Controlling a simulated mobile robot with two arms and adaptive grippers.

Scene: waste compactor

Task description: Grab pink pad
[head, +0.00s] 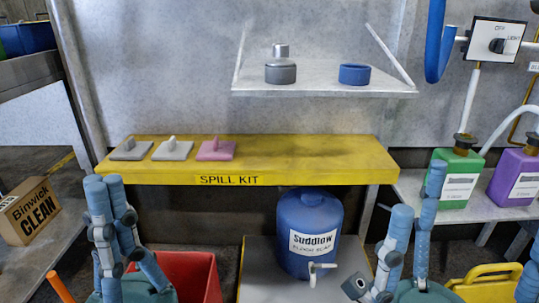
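The pink pad (215,151) lies flat at the left part of the yellow SPILL KIT shelf (300,155), its small knob handle facing up. It is the rightmost of three pads in a row. My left gripper (106,188) is in front of and below the shelf's left end, lower left of the pink pad. Its blue fingers point up, look extended, and hold nothing. My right gripper (418,195) is below and right of the shelf's right end. Its fingers are spread and empty. Nothing covers the pink pad.
Two grey pads (172,150) (130,149) sit left of the pink one. The rest of the shelf top is clear. A metal shelf (320,82) hangs above. A blue barrel (307,215) and a red bin (192,275) stand below. Green (457,178) and purple (514,177) jugs stand at right.

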